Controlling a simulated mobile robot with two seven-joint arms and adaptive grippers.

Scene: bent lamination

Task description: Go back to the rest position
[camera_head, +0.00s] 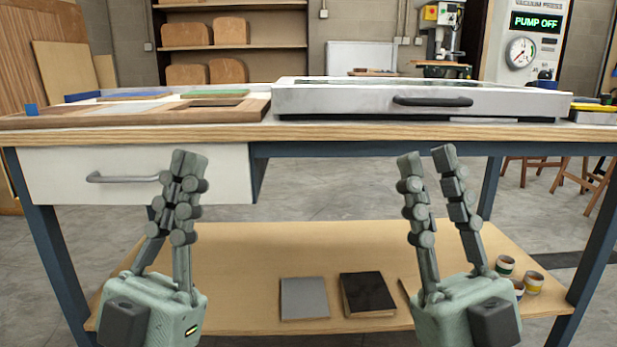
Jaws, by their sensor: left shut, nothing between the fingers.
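My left gripper (187,163) points upward in front of the workbench's white drawer (60,172). Its fingers are closed together with nothing between them. My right gripper (427,158) also points upward, in front of the open space under the bench top. Its two fingers stand apart with an empty gap. Both grippers are below the level of the bench top (350,133) and appear apart from it.
A white press with a black handle (432,102) lies on the bench, with wooden boards (150,114) to its left. The lower shelf (245,265) holds a grey block (305,298), a dark block (367,293) and small cans (505,265). A gauge panel reads "PUMP OFF" (536,22).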

